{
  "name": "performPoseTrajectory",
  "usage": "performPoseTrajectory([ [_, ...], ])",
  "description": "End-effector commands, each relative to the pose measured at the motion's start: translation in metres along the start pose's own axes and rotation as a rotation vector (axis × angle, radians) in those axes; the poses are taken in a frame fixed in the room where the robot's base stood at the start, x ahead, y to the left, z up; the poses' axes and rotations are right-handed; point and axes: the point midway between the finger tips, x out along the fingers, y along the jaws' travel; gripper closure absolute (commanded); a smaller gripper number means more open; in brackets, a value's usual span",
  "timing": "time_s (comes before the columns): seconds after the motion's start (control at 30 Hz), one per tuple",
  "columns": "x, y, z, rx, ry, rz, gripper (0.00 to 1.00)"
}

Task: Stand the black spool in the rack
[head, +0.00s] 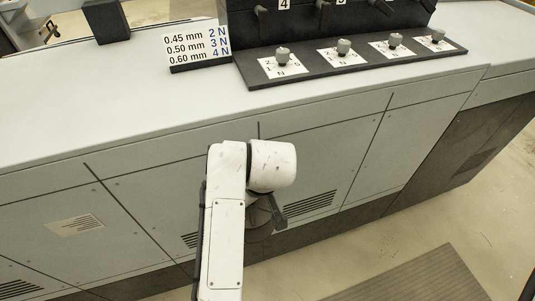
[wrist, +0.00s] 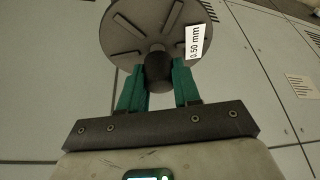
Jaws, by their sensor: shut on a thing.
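My gripper (wrist: 157,84) shows in the wrist view with its two green fingers shut on the dark hub of a spool (wrist: 128,32). The spool has a round dark grey flange with slots, facing the camera, and a white label reading "0.50 mm". The gripper fingers are hidden there.
A pale worktop (head: 110,103) runs above the grey cabinet. On it stand a sign (head: 197,45) pairing wire sizes with "N" values, a dark panel (head: 330,20) with numbered pegs, and several grey knobs (head: 343,46) on a dark strip. A mat (head: 415,280) lies on the floor.

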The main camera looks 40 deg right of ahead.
Motion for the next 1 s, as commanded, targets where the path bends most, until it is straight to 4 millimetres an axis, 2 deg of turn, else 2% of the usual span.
performPoseTrajectory([
  [0.03, 0.012, -0.007, 0.004, -0.014, -0.002, -0.006, 1.00],
  [0.2, 0.045, -0.024, 0.015, -0.037, 0.004, -0.023, 1.00],
  [0.4, 0.071, -0.037, 0.023, -0.048, 0.010, -0.036, 1.00],
  [1.0, 0.074, -0.041, 0.024, -0.061, 0.006, -0.037, 1.00],
])
